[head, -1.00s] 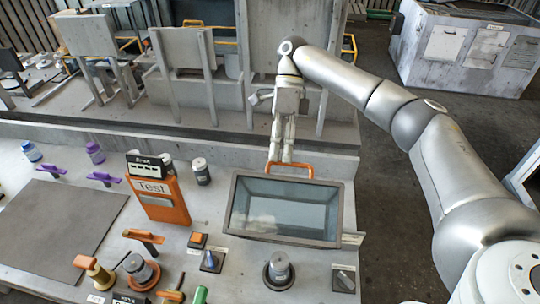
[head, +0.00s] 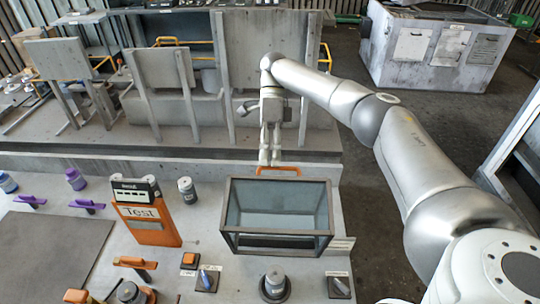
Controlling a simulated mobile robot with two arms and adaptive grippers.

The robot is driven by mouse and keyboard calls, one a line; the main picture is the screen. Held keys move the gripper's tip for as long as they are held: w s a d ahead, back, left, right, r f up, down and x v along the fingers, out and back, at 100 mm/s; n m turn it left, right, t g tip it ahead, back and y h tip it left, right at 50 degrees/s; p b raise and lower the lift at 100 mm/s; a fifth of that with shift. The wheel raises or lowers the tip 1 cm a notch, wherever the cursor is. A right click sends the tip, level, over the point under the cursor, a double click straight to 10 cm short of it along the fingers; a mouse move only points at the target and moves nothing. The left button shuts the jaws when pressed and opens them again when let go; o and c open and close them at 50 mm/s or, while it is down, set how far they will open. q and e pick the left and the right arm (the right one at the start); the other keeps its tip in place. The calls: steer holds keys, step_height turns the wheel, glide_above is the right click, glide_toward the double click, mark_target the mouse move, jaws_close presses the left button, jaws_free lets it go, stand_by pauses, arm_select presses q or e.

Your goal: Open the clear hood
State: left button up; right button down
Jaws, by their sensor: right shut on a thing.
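The clear hood (head: 278,207) is a glass panel in a dark rectangular frame on the grey bench, right of centre. An orange handle (head: 290,170) runs along its far edge. My right gripper (head: 270,160) points down at the left part of this handle and is shut on it. The fingertips partly cover the handle. My left gripper is out of view.
An orange "Test" device (head: 146,215) stands left of the hood. A blue-lever switch (head: 206,280), a grey knob (head: 275,284) and another switch (head: 340,286) sit in front.

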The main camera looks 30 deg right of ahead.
steer(key=shift+s+a+f, duration=0.1)
steer(key=shift+s+f, duration=0.05)
steer(key=shift+f, duration=0.45)
steer(key=shift+s+f, duration=0.15)
steer(key=shift+f, duration=0.45)
steer(key=c, duration=1.5)
jaws_free()
steer(key=shift+w, duration=0.1)
steer(key=shift+r, duration=0.1)
step_height(320, 180, up, 11)
steer(key=shift+w+f, duration=0.1)
